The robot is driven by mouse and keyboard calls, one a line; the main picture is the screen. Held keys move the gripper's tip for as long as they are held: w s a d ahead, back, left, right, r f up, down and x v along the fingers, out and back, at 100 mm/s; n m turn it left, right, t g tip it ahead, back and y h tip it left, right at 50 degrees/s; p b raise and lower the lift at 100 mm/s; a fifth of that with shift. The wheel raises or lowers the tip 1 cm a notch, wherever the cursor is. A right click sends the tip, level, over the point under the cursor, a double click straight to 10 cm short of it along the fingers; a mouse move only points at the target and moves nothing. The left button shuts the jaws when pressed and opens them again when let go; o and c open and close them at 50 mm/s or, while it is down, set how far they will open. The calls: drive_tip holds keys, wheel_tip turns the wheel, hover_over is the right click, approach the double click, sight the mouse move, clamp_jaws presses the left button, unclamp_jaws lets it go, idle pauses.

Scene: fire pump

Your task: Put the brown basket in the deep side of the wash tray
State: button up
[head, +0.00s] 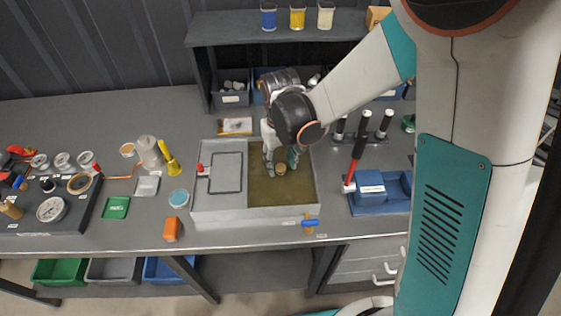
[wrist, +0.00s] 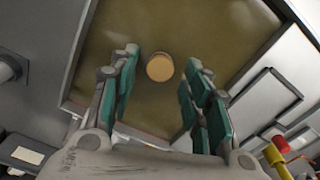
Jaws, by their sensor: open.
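The wash tray (head: 240,215) is a grey box on the bench, with a shallow grey side at left and a deep side holding a brown surface (head: 300,190) at right. A small round tan-brown piece (head: 281,168), which looks like the brown basket, sits within the deep side. In the wrist view the basket (wrist: 160,67) shows as a tan disc between and beyond the fingertips. My gripper (head: 280,158) points down over the deep side, fingers open on both sides of the disc, with no visible contact. How deep the basket sits is unclear.
A blue-handled valve (head: 310,222) is at the tray's front edge. A blue block holder (head: 378,192) and red-handled tool (head: 357,155) stand to the right. An orange piece (head: 171,229) and teal-lidded jar (head: 179,198) stand left. A shelf (head: 225,30) rises behind.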

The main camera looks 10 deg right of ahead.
sight(281, 167)
wheel_tip(281, 167, up, 11)
drive_tip(key=p, duration=0.2)
drive_tip(key=shift+p, duration=0.3)
